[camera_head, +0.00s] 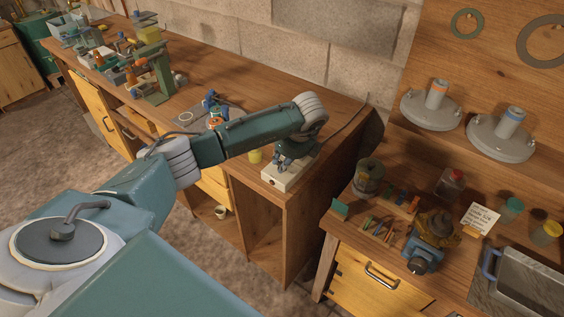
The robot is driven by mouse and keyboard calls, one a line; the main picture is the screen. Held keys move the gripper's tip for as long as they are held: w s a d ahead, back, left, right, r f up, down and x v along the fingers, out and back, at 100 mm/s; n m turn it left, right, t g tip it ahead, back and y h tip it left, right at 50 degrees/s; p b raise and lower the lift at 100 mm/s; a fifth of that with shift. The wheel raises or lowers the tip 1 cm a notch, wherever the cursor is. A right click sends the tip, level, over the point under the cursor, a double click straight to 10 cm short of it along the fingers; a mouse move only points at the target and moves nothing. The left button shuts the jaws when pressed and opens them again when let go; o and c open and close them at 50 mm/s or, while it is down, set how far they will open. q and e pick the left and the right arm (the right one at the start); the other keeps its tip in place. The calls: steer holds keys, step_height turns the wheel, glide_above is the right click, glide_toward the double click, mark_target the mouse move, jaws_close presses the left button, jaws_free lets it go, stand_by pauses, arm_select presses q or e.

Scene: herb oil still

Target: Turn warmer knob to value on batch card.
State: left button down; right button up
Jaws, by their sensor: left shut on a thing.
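The warmer looks to be the pale, low box (285,180) near the right end of the long wooden bench. A small dark spot marks its front face. My left arm reaches across from the lower left, and my left gripper (287,161) points down onto the box's top, its dark fingers closed there. The knob seems to be between the fingers and is hidden by them, so its setting cannot be read. A white card with writing (481,218), likely the batch card, stands on the right-hand bench. Its text is too small to read. My right gripper is out of view.
A yellow cup (255,156) stands just left of the box. A dark cable (352,112) runs behind it. A blue device (424,250), a dark canister (368,177) and jars crowd the right bench. A gap separates the two benches.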

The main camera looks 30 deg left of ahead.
arm_select(q)
steer(key=shift+a+f+m+t+b, duration=0.2)
steer(key=shift+m+t+b, duration=0.2)
steer(key=shift+m+b, duration=0.65)
steer(key=m+h+b, duration=0.1)
steer(key=m+b, duration=0.2)
steer(key=m+t+h+b, duration=0.1)
steer(key=m+b, duration=0.1)
steer(key=b, duration=0.1)
steer(key=m+t+h+b, duration=0.1)
steer(key=m+b, duration=0.2)
steer(key=b, duration=0.1)
steer(key=shift+s+a+m, duration=0.1)
steer(key=shift+a+m, duration=0.25)
steer(key=m+b, duration=0.1)
steer(key=m+h+b, duration=0.1)
steer(key=m, duration=0.1)
steer(key=shift+a+r+m, duration=0.15)
steer(key=shift+m, duration=0.15)
steer(key=m+h, duration=0.1)
steer(key=m, duration=0.1)
steer(key=shift+a+r+m+b, duration=0.1)
steer(key=shift+m+b, duration=0.2)
steer(key=shift+b, duration=0.05)
steer(key=shift+w+m+h, duration=0.2)
steer(key=shift+m+h, duration=0.4)
steer(key=shift+m, duration=0.6)
steer(key=c, duration=1.6)
jaws_free()
